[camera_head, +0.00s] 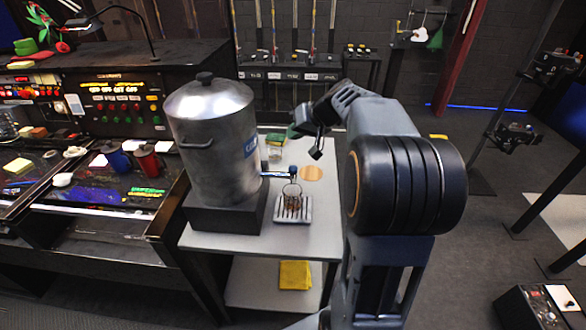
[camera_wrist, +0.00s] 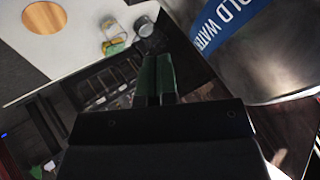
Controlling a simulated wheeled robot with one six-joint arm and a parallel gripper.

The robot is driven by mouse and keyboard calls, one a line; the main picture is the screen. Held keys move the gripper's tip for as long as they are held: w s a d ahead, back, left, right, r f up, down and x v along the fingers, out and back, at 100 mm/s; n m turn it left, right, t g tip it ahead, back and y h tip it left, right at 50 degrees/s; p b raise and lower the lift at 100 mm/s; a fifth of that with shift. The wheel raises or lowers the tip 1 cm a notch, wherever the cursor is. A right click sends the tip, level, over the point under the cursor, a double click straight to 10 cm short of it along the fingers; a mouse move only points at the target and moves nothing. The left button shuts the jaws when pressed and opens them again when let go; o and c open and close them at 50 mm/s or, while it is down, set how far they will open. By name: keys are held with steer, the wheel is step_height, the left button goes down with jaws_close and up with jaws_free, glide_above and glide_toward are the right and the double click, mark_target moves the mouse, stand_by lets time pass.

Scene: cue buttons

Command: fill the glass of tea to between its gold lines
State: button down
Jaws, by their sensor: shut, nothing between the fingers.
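The tap comes from a large lidded metal urn (camera_head: 212,130) on a dark block. In the wrist view the urn (camera_wrist: 280,60) has a blue label partly reading "OLD WATER". My gripper (camera_head: 292,132), with green fingers (camera_wrist: 157,62), is shut and empty, above the table behind the tap and apart from the glass.
A round wooden disc (camera_head: 311,173) lies on the white table (camera_head: 225,238) right of the tap. A black console with mugs (camera_head: 117,158) stands left.

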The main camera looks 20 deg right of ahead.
steer(key=b, duration=0.4)
glide_above(295, 167)
step_height(295, 167, down, 7)
steer(key=shift+w+f+b, duration=0.1)
steer(key=shift+f+b, duration=0.55)
steer(key=shift+b, duration=0.15)
steer(key=shift+f+b, duration=1)
steer(key=shift+b, duration=0.25)
stand_by(2.0)
steer(key=shift+r, duration=0.2)
stand_by(2.0)
steer(key=shift+r+p, duration=0.55)
steer(key=shift+r, duration=0.3)
steer(key=shift+r, duration=0.15)
